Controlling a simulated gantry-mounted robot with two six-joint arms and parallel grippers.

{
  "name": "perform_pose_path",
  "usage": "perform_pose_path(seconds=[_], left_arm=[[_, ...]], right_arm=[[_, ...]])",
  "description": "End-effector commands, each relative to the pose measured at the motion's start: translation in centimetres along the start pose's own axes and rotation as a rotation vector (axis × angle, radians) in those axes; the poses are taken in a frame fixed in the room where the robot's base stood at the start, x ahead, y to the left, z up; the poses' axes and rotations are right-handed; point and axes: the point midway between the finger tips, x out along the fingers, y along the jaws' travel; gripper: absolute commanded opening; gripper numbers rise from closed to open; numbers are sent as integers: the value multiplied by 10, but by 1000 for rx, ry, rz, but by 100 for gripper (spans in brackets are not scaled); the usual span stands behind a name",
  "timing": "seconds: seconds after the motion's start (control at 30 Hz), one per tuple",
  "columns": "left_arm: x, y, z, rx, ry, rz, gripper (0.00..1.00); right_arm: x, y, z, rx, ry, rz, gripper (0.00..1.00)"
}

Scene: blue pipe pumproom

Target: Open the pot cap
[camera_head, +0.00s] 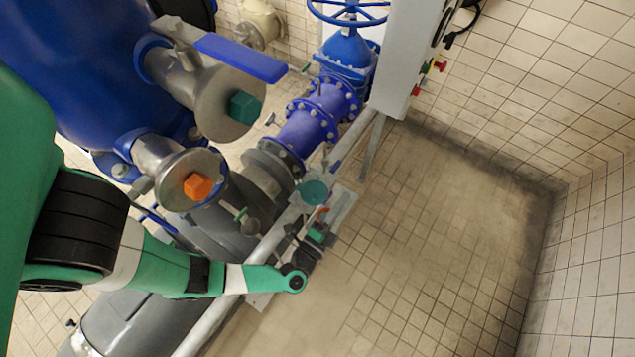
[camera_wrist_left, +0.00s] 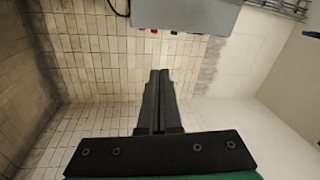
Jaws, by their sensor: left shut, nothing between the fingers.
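I cannot tell for certain which part is the pot cap. A round teal lid-like disc (camera_head: 314,192) sits beside the pipe in the head view. Two metal round ends carry a teal hex knob (camera_head: 243,108) and an orange hex knob (camera_head: 198,186) at the blue tank. My left gripper (camera_head: 308,243) is below the teal disc, small and dark in the head view, apart from both hex knobs. In the left wrist view its fingers (camera_wrist_left: 160,75) are together and empty, and no cap shows there. My right gripper is not in view.
A blue tank (camera_head: 70,60) fills the upper left. A blue lever (camera_head: 240,58) stands above the hex knobs. A blue flanged pipe (camera_head: 310,125) and a grey control box (camera_head: 405,55) are at the top. The tiled floor (camera_head: 440,240) at right is clear.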

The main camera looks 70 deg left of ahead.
Motion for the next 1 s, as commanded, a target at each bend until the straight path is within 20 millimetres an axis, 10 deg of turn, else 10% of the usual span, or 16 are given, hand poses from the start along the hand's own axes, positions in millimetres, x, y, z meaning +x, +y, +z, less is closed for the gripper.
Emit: perform_pose_path(seconds=[0.03, 0.1, 0.27, 0.67, 1.0], left_arm=[[-32, 53, 30, 66, 9, 75, 0], [-65, 90, 62, 141, 27, 146, 0], [-94, 114, 86, 193, 55, 193, 0], [-74, 114, 83, 184, 50, 187, 0], [-5, 129, 80, 185, 52, 185, 0]], right_arm=[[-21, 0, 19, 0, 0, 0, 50], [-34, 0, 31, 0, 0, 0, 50], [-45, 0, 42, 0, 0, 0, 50], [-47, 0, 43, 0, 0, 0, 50], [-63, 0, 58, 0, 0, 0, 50]])
